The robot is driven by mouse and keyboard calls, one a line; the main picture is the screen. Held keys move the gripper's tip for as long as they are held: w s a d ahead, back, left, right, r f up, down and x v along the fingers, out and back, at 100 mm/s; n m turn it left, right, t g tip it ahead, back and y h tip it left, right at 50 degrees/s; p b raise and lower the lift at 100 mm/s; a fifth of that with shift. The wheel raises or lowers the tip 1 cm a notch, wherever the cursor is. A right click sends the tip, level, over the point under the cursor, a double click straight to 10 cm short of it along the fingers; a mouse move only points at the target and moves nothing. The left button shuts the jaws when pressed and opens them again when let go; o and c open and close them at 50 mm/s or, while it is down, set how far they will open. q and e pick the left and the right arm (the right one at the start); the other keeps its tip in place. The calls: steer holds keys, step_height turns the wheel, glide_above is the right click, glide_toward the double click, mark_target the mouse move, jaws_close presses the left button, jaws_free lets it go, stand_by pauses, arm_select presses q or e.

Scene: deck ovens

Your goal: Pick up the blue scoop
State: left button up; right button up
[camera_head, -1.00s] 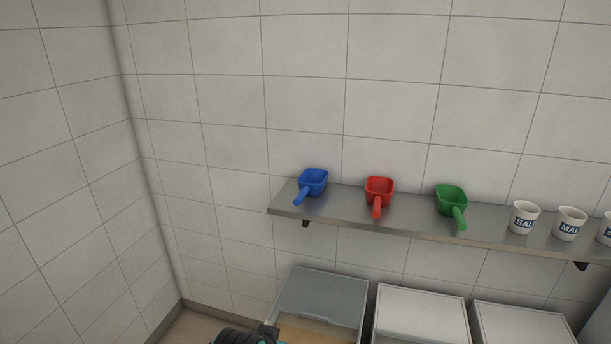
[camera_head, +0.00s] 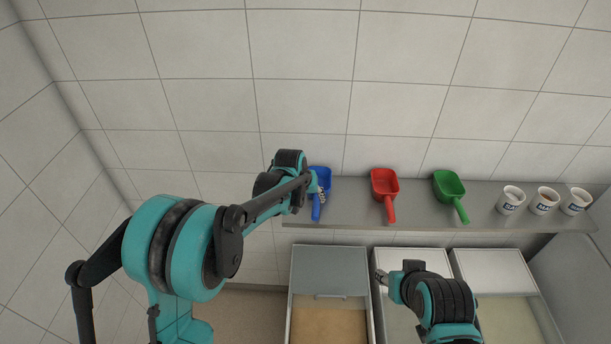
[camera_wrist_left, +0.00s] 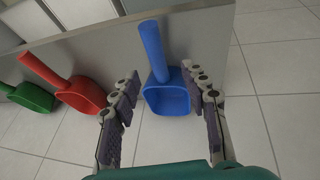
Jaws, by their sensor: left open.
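The blue scoop (camera_head: 319,182) sits at the left end of the steel shelf, its handle pointing to the front edge. My left gripper (camera_head: 318,194) is at the scoop, partly covering it in the head view. In the left wrist view the blue scoop (camera_wrist_left: 166,96) lies between the two spread fingers of my left gripper (camera_wrist_left: 162,100), with gaps visible on both sides. The left gripper is open and holds nothing. My right arm shows low in the head view, with its gripper (camera_head: 381,277) small over the bins; I cannot tell its opening.
The red scoop (camera_head: 384,183) and green scoop (camera_head: 449,184) stand to the right on the shelf (camera_head: 418,211). White labelled cups (camera_head: 511,200) stand farther right. Bins (camera_head: 330,262) are below the shelf. A tiled wall is close behind it.

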mark_target(315, 203)
arm_select(q)
steer(key=p+x, duration=0.1)
steer(key=x, duration=0.6)
steer(key=shift+w+d+f, duration=0.25)
jaws_close()
